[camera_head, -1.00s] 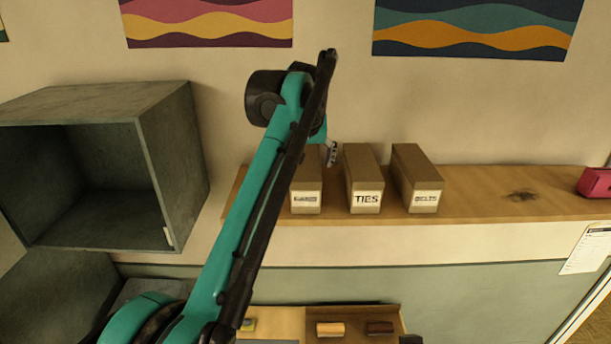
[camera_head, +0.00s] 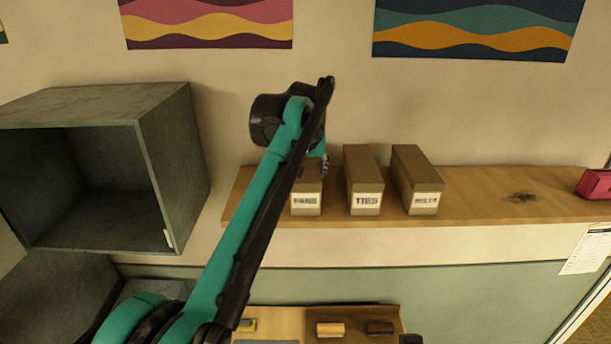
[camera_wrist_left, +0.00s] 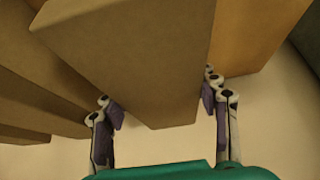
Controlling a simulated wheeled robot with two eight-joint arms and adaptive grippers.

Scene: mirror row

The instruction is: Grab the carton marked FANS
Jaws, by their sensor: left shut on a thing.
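The carton marked FANS (camera_head: 306,203) is a tan box at the left end of a row on the wooden shelf, its label blurred but readable as FANS. My left gripper (camera_head: 322,168) is at the carton's upper rear, mostly hidden behind my teal and black arm. In the left wrist view its two fingers (camera_wrist_left: 162,106) sit on either side of the tan carton (camera_wrist_left: 150,60), shut on it. The carton appears to rest on the shelf.
The carton marked TIES (camera_head: 366,200) and another carton with a blurred label (camera_head: 424,201) stand close by to the right on the shelf (camera_head: 480,207). A red object (camera_head: 595,183) lies at the far right. A grey open box (camera_head: 175,150) is at left.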

